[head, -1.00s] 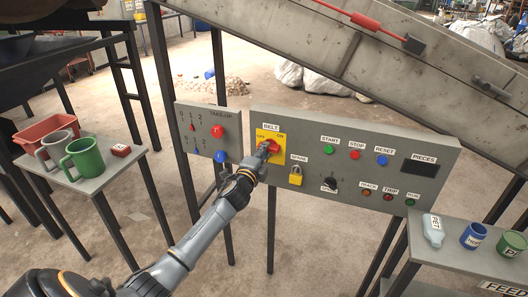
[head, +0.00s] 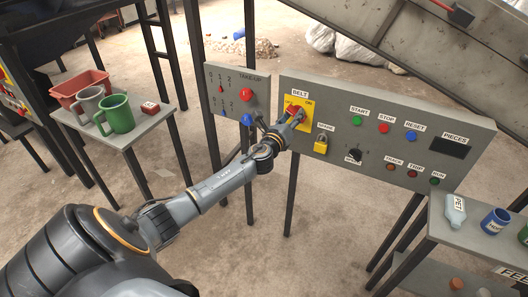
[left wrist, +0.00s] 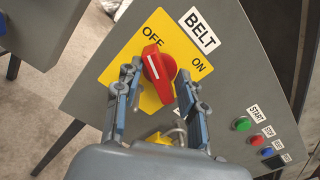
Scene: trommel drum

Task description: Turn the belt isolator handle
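The belt isolator handle (left wrist: 160,75) is a red knob with a white line, on a yellow plate (left wrist: 128,62) marked OFF and ON. In the left wrist view its line points towards OFF. My left gripper (left wrist: 158,76) is open, with one finger on each side of the handle and the handle between the tips. I cannot tell whether the fingers touch it. In the head view the left gripper (head: 295,117) partly covers the red handle (head: 292,109) and the plate. My right gripper is not in view.
The grey panel (head: 330,92) carries a yellow padlock (head: 321,144) just below right of the plate, plus several buttons and lamps. The TAKE-UP panel (head: 228,83) stands close left. Side tables with mugs (head: 115,114) and containers (head: 495,222) stand left and right.

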